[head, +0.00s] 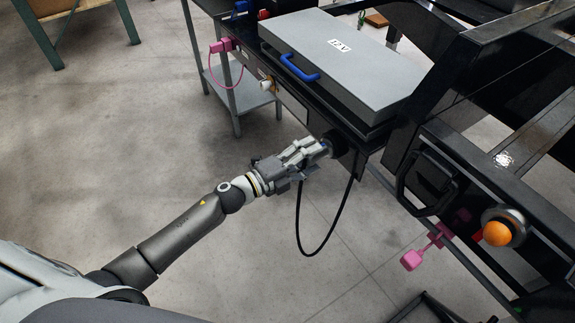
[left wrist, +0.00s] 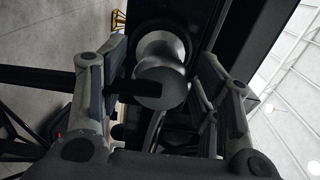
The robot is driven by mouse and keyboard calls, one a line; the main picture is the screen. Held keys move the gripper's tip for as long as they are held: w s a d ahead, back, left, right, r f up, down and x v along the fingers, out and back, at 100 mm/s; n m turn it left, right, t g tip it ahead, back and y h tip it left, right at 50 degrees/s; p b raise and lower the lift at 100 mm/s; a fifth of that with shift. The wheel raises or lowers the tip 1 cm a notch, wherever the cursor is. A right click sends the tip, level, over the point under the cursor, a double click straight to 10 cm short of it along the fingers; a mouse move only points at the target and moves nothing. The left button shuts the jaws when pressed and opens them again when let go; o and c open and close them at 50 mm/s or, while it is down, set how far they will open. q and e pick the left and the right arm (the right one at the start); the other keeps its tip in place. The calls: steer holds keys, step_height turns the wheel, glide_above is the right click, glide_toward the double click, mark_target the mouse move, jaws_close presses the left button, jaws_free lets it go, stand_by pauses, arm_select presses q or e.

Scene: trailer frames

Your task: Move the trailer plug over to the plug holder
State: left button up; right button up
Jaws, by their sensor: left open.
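The trailer plug (left wrist: 163,82) shows in the left wrist view as a dark round end with a grey collar, against a black round fitting (left wrist: 160,40). The fitting also shows in the head view (head: 337,143), on the frame's side. My left gripper (head: 324,150) is at the plug, its fingers open on both sides of it in the left wrist view (left wrist: 160,100). I cannot tell whether they touch it. A black cable (head: 328,238) loops down below the gripper. I cannot tell which part is the plug holder. My right gripper is not in view.
A grey box (head: 345,60) with a blue handle (head: 299,68) sits on the black frame. A cream fitting (head: 267,85) and a pink lock (head: 222,45) are on its side. An orange knob (head: 497,233) is at right.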

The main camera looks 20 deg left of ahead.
arm_select(q)
steer(key=v, duration=0.9)
steer(key=shift+s+a, duration=0.15)
steer(key=shift+s, duration=0.05)
steer(key=a+f+n+y, duration=0.6)
steer(key=f+n+y, duration=0.2)
steer(key=f+n, duration=0.15)
steer(key=s+f+n+g+y, duration=0.2)
steer(key=s+f+n+g, duration=0.3)
steer(key=f, duration=0.3)
steer(key=s+f+n+g+y, duration=0.2)
steer(key=s+f+n, duration=0.45)
steer(key=f, duration=0.25)
steer(key=s+d+f+n+g+h+p, duration=0.1)
steer(key=s+d+f+g+p, duration=0.2)
steer(key=s, duration=0.6)
steer(key=s+d+f+n+g+p, duration=0.1)
steer(key=s+f+g+p, duration=0.3)
steer(key=s, duration=0.4)
steer(key=s+a+p, duration=0.2)
steer(key=s+p, duration=0.7)
steer(key=s, duration=0.3)
steer(key=shift+s+a+f+t+p, duration=0.2)
steer(key=shift+s+a+t+p, duration=0.1)
steer(key=shift+s+p, duration=0.1)
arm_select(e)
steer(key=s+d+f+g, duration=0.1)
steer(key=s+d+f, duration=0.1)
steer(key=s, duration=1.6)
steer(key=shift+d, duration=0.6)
